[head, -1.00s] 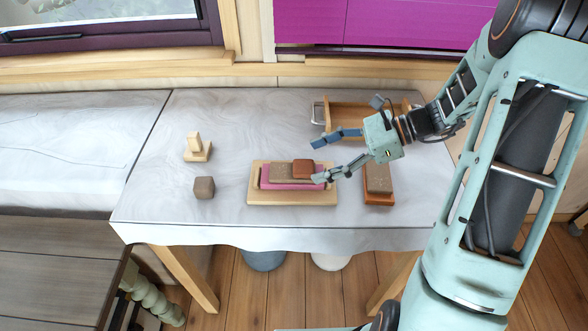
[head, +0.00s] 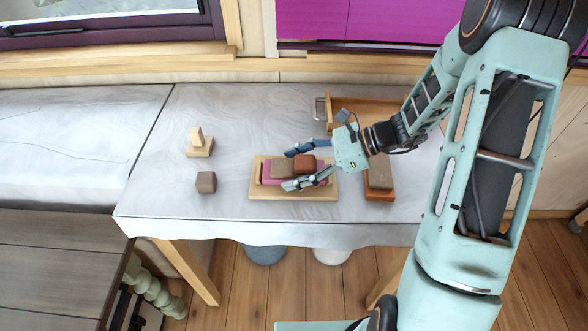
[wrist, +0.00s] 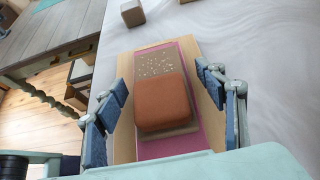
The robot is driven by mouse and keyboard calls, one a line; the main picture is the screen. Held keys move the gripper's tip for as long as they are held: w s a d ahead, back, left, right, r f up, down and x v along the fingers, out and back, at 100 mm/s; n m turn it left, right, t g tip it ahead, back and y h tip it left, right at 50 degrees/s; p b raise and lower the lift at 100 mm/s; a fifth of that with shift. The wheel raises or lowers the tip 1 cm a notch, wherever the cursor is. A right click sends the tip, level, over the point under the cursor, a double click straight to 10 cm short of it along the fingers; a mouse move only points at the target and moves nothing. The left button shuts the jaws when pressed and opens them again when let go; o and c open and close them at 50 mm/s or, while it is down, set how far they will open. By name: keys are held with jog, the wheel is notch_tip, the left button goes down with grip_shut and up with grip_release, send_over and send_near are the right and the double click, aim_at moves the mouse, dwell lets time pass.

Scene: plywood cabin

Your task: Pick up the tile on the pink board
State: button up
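The pink board (wrist: 190,143) lies on a pale wooden base (head: 258,192) on the table. A brown speckled tile (head: 282,168) lies on the board; its speckled end (wrist: 160,63) shows in the wrist view. A rust-brown block (wrist: 162,104) sits on the tile's nearer part and hides it there; in the head view this block (head: 304,163) is at the tile's right end. My gripper (head: 289,169) is open, with one finger on each side of the tile and block. In the wrist view gaps show between the fingers and the block.
A brown tile on an orange board (head: 379,192) lies right of my gripper. A wooden drawer-like box (head: 360,108) stands behind. A dark cube (head: 206,182) and a small pale wooden piece (head: 199,148) stand left. The table between them and the base is clear.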

jog(key=c, duration=1.2)
jog(key=shift+r, duration=0.1)
